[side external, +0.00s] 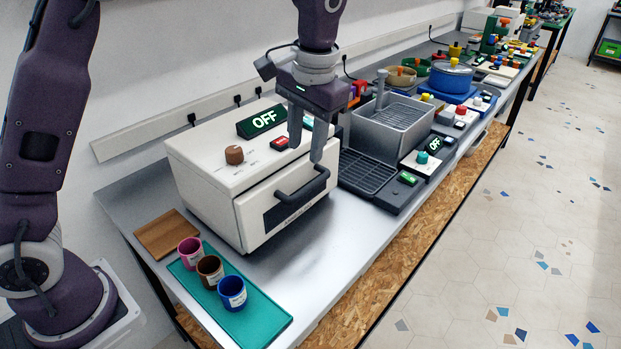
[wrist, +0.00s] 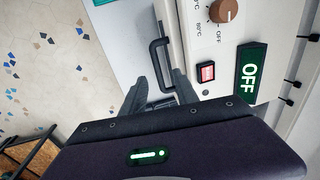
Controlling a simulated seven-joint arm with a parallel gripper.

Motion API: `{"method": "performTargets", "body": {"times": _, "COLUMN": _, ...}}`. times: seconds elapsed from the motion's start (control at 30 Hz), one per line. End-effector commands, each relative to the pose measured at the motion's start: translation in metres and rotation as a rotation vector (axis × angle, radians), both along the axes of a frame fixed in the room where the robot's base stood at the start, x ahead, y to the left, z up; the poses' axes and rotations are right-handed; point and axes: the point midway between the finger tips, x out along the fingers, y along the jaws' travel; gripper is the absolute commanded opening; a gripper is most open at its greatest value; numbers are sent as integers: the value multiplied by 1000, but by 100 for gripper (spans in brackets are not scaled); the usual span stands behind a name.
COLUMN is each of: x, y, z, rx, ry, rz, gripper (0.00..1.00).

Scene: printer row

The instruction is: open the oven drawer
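The oven is a white box (side external: 205,172) at the left of the bench, with a brown knob (side external: 234,155) and an "OFF" display (side external: 262,120) on top. Its drawer front (side external: 250,215) faces the aisle and stands a little proud of the body; I cannot tell if it is fully shut. A black bar handle (side external: 302,193) is on the drawer front and also shows in the wrist view (wrist: 153,62). My gripper (side external: 306,151) points down with fingers apart, above the handle near its right end. Nothing shows between the fingers.
A teal tray (side external: 262,318) with three cups and a wooden board (side external: 166,234) lie to the oven's left. A grey basin (side external: 390,130) and a black rack (side external: 366,174) stand to its right. The bench strip before the drawer is clear. A red switch (wrist: 206,71) sits on the oven top.

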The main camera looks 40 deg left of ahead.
Motion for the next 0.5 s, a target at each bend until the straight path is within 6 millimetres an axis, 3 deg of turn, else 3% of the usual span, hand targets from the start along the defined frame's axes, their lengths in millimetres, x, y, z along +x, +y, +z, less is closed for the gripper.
{"method": "performTargets", "body": {"times": 0.03, "x": 10, "y": -4, "z": -13, "rx": 15, "ry": 19, "rz": -1, "gripper": 36}}
{"method": "performTargets", "body": {"times": 0.13, "x": 19, "y": -7, "z": -27, "rx": 32, "ry": 35, "rz": 0, "gripper": 36}}
{"method": "performTargets", "body": {"times": 0.5, "x": 20, "y": 4, "z": -88, "rx": 32, "ry": 39, "rz": 1, "gripper": 36}}
